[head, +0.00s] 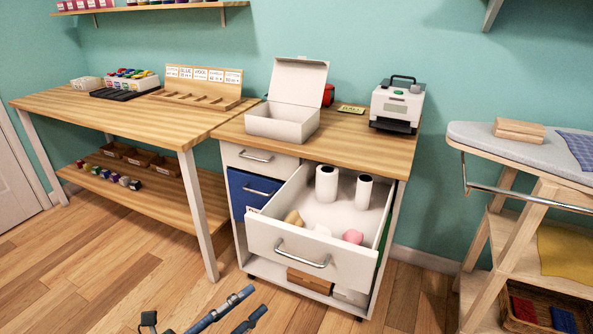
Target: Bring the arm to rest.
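My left gripper (257,300) is at the bottom edge of the head view, left of centre, over the wooden floor. Its two dark blue-grey fingers point up and to the right, with a gap between their tips. It looks open and holds nothing that I can see. The rest of the arm is cut off by the frame's bottom edge. It is apart from the furniture, in front of the drawer cabinet. My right gripper is not in view.
A drawer (300,257) of the cabinet is pulled out, with two white rolls and small items inside. An open white box (283,122) and a label printer (398,105) stand on top. A wooden table (120,110) is left, an ironing board (490,137) right. Floor (110,260) is clear.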

